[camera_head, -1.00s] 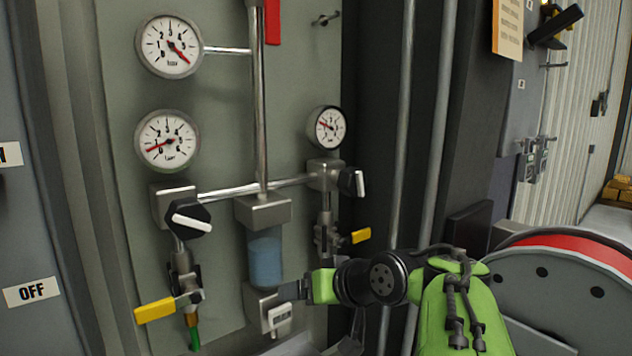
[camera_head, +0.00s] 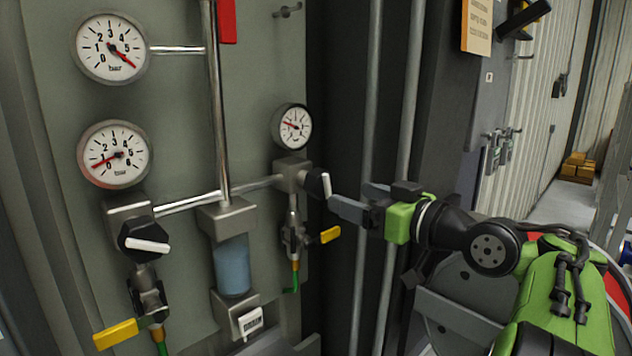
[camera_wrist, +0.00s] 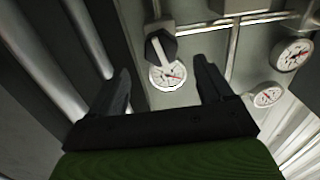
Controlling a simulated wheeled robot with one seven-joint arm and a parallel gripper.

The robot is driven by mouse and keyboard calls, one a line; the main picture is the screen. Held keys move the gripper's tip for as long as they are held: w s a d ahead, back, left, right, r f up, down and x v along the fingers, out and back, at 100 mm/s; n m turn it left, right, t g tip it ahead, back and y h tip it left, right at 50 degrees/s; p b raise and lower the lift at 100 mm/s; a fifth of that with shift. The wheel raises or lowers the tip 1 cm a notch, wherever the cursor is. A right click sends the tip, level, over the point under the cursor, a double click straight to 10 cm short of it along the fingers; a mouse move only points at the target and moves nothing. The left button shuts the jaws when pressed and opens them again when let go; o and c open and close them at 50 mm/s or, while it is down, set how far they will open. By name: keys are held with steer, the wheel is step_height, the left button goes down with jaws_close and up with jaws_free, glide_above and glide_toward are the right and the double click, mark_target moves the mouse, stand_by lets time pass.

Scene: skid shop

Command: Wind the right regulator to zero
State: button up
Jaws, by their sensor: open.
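The right regulator has a black knob (camera_head: 318,184) with a white pointer bar, on a metal block (camera_head: 291,174). Its gauge (camera_head: 292,126) sits above; the red needle points to the upper left, its numbers too small to read. My gripper (camera_head: 345,203) is just right of the knob, fingers pointing at it. In the wrist view, my gripper (camera_wrist: 161,66) is open, with the knob (camera_wrist: 160,46) showing between and slightly beyond the fingertips, apart from them. The gauge (camera_wrist: 168,75) shows behind it. Nothing is held.
The left regulator knob (camera_head: 144,241) and its gauge (camera_head: 114,154) are on the same panel. A yellow valve lever (camera_head: 330,234) is just below the right knob. Vertical pipes (camera_head: 403,110) stand behind my gripper. A blue filter bowl (camera_head: 232,266) hangs between the regulators.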

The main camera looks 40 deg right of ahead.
mark_target(325, 188)
steer(key=w+p, duration=0.2)
steer(key=w, duration=0.8)
steer(key=shift+w+a+p, duration=0.15)
steer(key=shift+w+p, duration=0.2)
steer(key=shift+s, duration=0.1)
steer(key=c, duration=1)
steer(key=shift+f+n+b, duration=0.1)
steer(key=shift+n+b, duration=0.3)
steer(key=shift+b, duration=0.3)
